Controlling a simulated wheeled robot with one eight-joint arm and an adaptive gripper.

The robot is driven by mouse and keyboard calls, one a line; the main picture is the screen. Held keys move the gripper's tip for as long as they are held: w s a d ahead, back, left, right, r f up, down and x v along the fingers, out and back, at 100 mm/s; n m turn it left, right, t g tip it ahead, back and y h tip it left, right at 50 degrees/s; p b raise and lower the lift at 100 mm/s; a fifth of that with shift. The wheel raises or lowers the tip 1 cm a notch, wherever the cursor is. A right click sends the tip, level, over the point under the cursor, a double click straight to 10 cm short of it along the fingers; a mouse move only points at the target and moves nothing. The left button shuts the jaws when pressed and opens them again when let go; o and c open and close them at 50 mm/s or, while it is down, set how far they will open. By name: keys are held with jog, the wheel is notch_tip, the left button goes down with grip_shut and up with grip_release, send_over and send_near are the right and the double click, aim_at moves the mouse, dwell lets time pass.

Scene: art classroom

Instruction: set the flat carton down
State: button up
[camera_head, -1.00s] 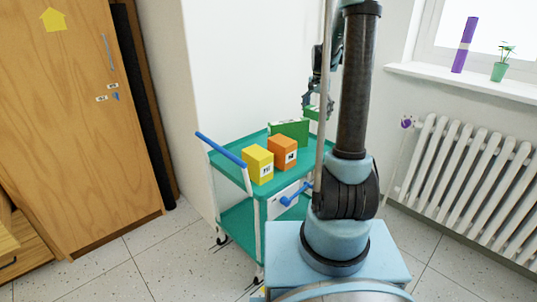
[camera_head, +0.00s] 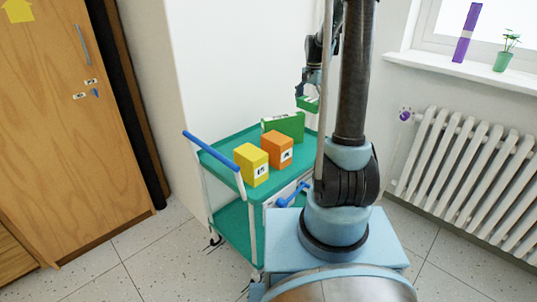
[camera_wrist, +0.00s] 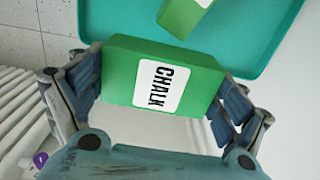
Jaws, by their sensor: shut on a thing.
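My gripper (camera_wrist: 158,82) is shut on a green flat carton (camera_wrist: 120,75), with one finger at each side of it. The carton has a white label reading CHALK that faces the wrist camera. In the head view my gripper (camera_head: 308,88) and the held carton (camera_head: 308,104) show above the far right part of the teal cart (camera_head: 223,153). The carton appears clear of the cart top. A second green carton (camera_head: 284,127) stands on the cart, behind the boxes; part of it shows at the top of the wrist view (camera_wrist: 184,14).
A yellow box (camera_head: 246,158) and an orange box (camera_head: 272,146) stand on the cart's top shelf. A blue push bar (camera_head: 213,148) rises at its left end. A white wall stands behind it. A radiator (camera_head: 465,175) and windowsill (camera_head: 470,80) are at right.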

aim_at(306, 138)
jog(key=shift+a+f, duration=0.15)
jog(key=shift+f, duration=7.45)
jog(key=o, duration=0.9)
jog(key=shift+f, duration=0.1)
jog(key=shift+c, duration=0.2)
